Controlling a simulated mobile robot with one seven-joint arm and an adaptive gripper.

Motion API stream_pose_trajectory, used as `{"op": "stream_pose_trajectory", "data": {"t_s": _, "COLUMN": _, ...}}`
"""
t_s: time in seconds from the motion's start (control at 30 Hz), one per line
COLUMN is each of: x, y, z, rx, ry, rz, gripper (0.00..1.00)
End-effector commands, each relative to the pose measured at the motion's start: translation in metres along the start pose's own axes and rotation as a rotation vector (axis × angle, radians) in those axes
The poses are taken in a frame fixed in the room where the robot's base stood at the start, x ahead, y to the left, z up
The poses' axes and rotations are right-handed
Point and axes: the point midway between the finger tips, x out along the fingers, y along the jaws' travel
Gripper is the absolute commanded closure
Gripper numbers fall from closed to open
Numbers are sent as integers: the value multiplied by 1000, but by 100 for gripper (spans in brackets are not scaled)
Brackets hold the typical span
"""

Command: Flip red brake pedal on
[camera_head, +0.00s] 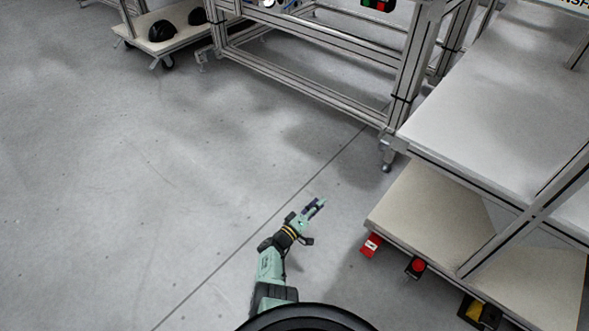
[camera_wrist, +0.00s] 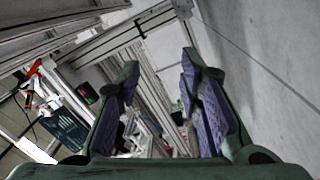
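A small red pedal with a white mark (camera_head: 371,244) sits at the left front edge of the lower shelf of the cart on the right in the head view. It looks like the brake pedal; its exact position, up or down, is too small to tell. My gripper (camera_head: 316,205) is over open floor, to the left of the red pedal and apart from it. In the wrist view my gripper (camera_wrist: 158,62) has its two purple-padded fingers spread, with nothing between them. I cannot make out the red pedal in the wrist view.
The cart's lower shelf (camera_head: 405,215) also carries a red-topped black box (camera_head: 415,267) and a yellow-black part (camera_head: 478,312) along its edge. A metal frame bench (camera_head: 300,75) stands behind. A trolley (camera_head: 187,38) with black shells is at the far left. Floor on the left is clear.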

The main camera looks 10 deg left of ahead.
Motion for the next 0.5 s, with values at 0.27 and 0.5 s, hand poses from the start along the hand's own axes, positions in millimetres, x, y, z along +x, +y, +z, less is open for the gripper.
{"op": "stream_pose_trajectory", "data": {"t_s": 0.27, "x": 11, "y": 7, "z": -55, "rx": 107, "ry": 96, "rz": -4, "gripper": 66}}
{"op": "stream_pose_trajectory", "data": {"t_s": 0.5, "x": 17, "y": 16, "z": -102, "rx": 194, "ry": 175, "rz": -12, "gripper": 66}}
